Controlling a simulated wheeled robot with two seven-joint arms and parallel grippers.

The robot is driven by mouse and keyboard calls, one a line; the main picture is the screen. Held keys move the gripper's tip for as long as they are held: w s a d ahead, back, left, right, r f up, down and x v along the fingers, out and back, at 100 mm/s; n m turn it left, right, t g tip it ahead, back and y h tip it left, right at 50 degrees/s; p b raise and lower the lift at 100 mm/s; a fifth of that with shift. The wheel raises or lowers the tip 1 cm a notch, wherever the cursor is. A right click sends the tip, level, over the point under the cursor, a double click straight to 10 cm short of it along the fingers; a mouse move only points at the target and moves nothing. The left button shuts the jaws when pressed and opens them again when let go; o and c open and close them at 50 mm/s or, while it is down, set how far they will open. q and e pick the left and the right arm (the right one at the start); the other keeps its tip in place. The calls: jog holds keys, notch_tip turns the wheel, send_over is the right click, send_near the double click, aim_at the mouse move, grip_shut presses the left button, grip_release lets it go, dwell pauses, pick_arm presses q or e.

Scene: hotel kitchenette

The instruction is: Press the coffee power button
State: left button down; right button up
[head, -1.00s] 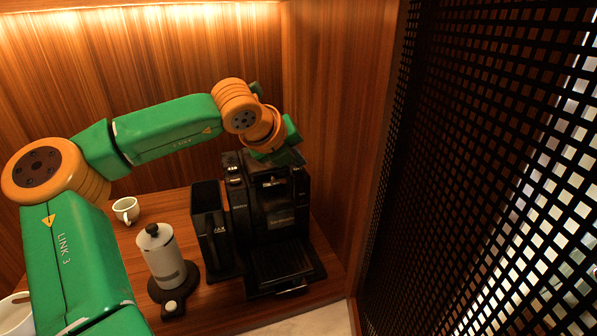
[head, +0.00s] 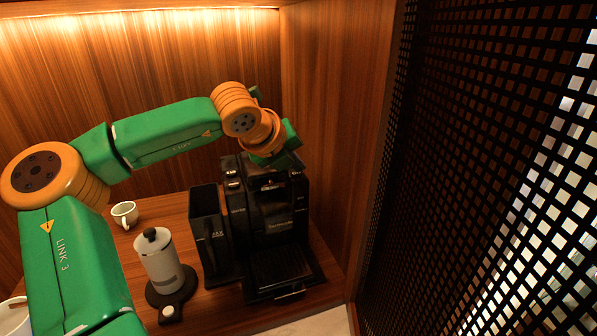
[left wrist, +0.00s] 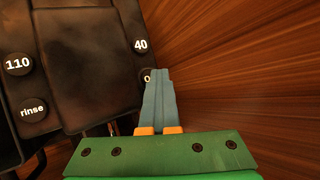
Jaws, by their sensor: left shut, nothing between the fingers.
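The black coffee machine (head: 272,215) stands on the wooden counter in the head view. In the left wrist view its dark top (left wrist: 85,60) carries round buttons marked 110 (left wrist: 18,64), 40 (left wrist: 140,45) and rinse (left wrist: 33,109). Another button (left wrist: 146,77) below the 40 is mostly hidden by my fingers; only part of its marking shows. My left gripper (left wrist: 158,76) is shut and empty, its tips over or beside that button. I cannot tell whether they touch it. In the head view the left hand (head: 277,152) is above the machine's top. My right gripper is not in view.
A black container (head: 210,232) stands left of the machine. A white canister (head: 160,260) with a black knob and a white cup (head: 124,213) are further left. A wooden wall (head: 340,130) is close on the machine's right, and a dark lattice screen (head: 470,180) is beyond it.

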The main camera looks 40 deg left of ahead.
aim_at(293, 178)
pick_arm(q)
jog(key=shift+a+r, duration=0.15)
jog(key=shift+r, duration=0.2)
jog(key=shift+s+a, duration=0.2)
jog(key=shift+s, duration=0.05)
notch_tip(293, 178, up, 6)
jog(key=p, duration=0.4)
jog(key=shift+w+d, duration=0.1)
